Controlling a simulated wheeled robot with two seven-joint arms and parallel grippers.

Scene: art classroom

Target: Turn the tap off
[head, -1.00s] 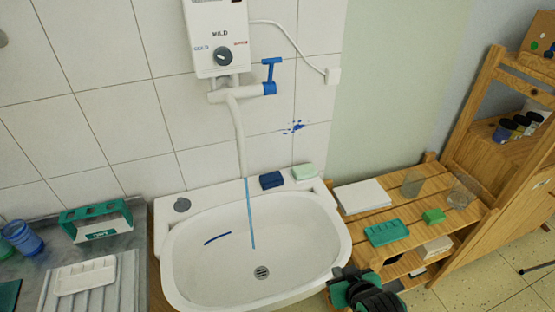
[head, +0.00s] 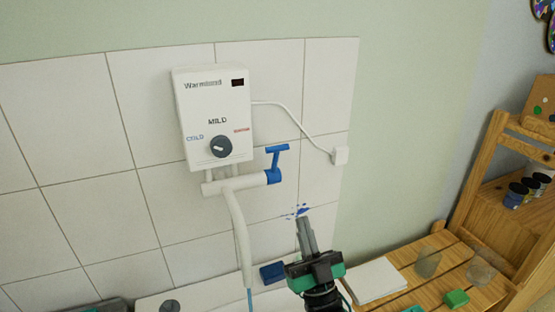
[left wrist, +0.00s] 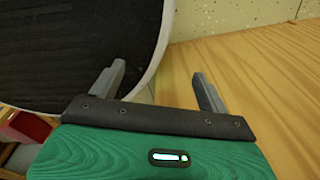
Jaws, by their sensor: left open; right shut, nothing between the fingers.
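The tap is a white pipe with a long spout (head: 237,225) under the white water heater (head: 212,118). Its blue T-shaped handle (head: 275,163) sits at the right end of the pipe. A blue water stream (head: 249,300) shows below the spout at the bottom edge. My right gripper (head: 306,222) is shut and empty, pointing up, below and right of the handle and apart from it in the picture. My left gripper (left wrist: 165,82) shows only in the left wrist view, open and empty, near a wooden surface (left wrist: 250,75) and a dark round-edged surface (left wrist: 75,45).
A dark blue block (head: 272,273) lies on the sink's back edge. A cord runs from the heater to a white wall socket (head: 340,155). A wooden shelf (head: 448,262) with glasses stands at the right.

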